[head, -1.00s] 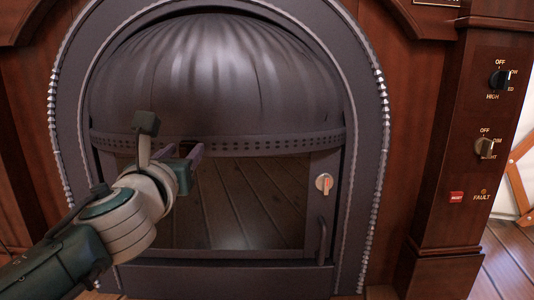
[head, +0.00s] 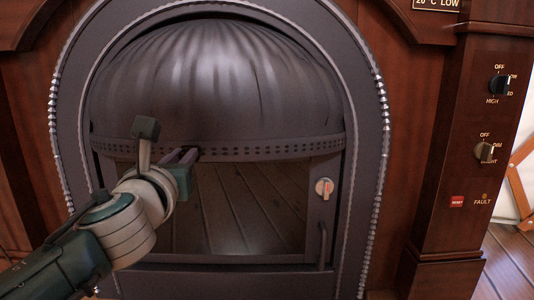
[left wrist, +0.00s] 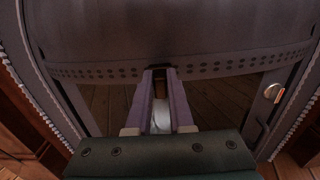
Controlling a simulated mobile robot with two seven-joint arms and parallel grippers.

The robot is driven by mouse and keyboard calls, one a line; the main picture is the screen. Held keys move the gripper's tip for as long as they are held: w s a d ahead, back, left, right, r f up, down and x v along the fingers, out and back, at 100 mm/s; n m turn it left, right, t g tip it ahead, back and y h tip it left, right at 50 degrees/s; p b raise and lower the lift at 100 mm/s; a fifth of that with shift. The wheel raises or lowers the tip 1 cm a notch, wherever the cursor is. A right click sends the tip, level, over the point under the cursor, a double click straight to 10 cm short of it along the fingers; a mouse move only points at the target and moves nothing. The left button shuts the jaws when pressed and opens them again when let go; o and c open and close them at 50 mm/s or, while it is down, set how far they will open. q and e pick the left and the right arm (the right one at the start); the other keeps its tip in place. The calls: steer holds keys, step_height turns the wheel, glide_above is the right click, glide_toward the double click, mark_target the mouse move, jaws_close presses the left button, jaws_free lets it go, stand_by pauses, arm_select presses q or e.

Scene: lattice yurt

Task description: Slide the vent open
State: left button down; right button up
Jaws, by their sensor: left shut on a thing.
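The vent is a dark band with a row of small holes (head: 270,152) along the lower edge of the ribbed metal hood. It also crosses the left wrist view (left wrist: 220,67). My left gripper (head: 190,153) is at the left part of this band. In the left wrist view its two purple fingers (left wrist: 160,76) point at the band and are shut on a small dark vent tab, which is mostly hidden between the fingertips. Whether holes behind the fingers are open cannot be told. My right gripper is not in view.
The hood (head: 215,80) sits in a dark arched surround with a studded edge. Below is a glass door with a round knob (head: 324,188) and an upright handle (head: 322,242). A wooden post at the right carries two dials (head: 499,84) and a red reset button (head: 457,201).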

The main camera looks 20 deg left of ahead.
mark_target(225, 147)
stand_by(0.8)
arm_select(q)
steer(key=d, duration=0.2)
steer(key=w+d, duration=0.1)
steer(key=d, duration=0.1)
steer(key=w+d, duration=0.1)
steer(key=d, duration=0.1)
steer(key=shift+w+d+f, duration=0.1)
steer(key=shift+w+d, duration=0.1)
steer(key=shift+w, duration=0.05)
steer(key=shift+s+a, duration=0.1)
steer(key=shift+a, duration=0.35)
steer(key=c, duration=0.9)
jaws_free()
steer(key=shift+d, duration=0.3)
steer(key=shift+c, duration=0.2)
steer(key=shift+o, duration=0.7)
steer(key=shift+a, duration=0.1)
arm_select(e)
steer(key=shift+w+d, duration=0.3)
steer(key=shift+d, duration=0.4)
